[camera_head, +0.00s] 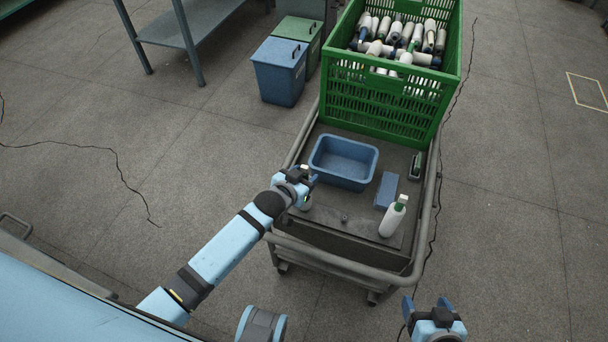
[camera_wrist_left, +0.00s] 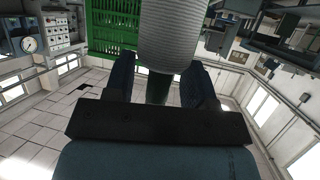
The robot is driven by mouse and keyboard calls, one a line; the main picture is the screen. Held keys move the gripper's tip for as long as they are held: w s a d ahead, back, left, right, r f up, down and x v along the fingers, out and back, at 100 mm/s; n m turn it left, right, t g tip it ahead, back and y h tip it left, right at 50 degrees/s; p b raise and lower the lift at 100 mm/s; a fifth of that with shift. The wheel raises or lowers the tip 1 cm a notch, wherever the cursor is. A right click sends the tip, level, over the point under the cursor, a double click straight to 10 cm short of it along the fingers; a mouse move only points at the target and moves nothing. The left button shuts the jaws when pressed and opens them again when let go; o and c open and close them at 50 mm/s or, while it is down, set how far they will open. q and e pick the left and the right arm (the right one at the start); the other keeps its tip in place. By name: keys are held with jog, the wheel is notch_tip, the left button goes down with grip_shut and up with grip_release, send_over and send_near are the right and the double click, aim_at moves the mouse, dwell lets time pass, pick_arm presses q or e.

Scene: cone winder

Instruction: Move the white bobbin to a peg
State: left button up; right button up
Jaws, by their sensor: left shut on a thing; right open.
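My left gripper (camera_head: 304,184) is over the left edge of the trolley, beside the blue tray. In the left wrist view its two fingers (camera_wrist_left: 160,85) are shut on the green core end (camera_wrist_left: 158,88) of a white bobbin (camera_wrist_left: 180,35). The wound white body extends beyond the fingers. In the head view this bobbin is mostly hidden by the gripper. Another white bobbin (camera_head: 393,218) with a green top stands upright on the trolley's front right. My right gripper (camera_head: 427,304) is open and empty at the bottom edge. I cannot clearly make out a peg; a small dark stub (camera_head: 344,218) is on the trolley's front plate.
The trolley (camera_head: 315,226) has a raised tube rail. On it are an empty blue tray (camera_head: 344,178), a blue block (camera_head: 386,190), a small dark holder (camera_head: 416,168) and a green crate (camera_head: 384,96) of bobbins. Blue (camera_head: 279,77) and green (camera_head: 300,30) bins stand behind left.

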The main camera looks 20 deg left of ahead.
pick_arm(q)
jog(key=o, duration=0.9)
jog(key=p+v, duration=0.1)
jog(key=v, duration=1.2)
jog(key=shift+s+a+r, duration=0.1)
jog(key=shift+s, duration=0.3)
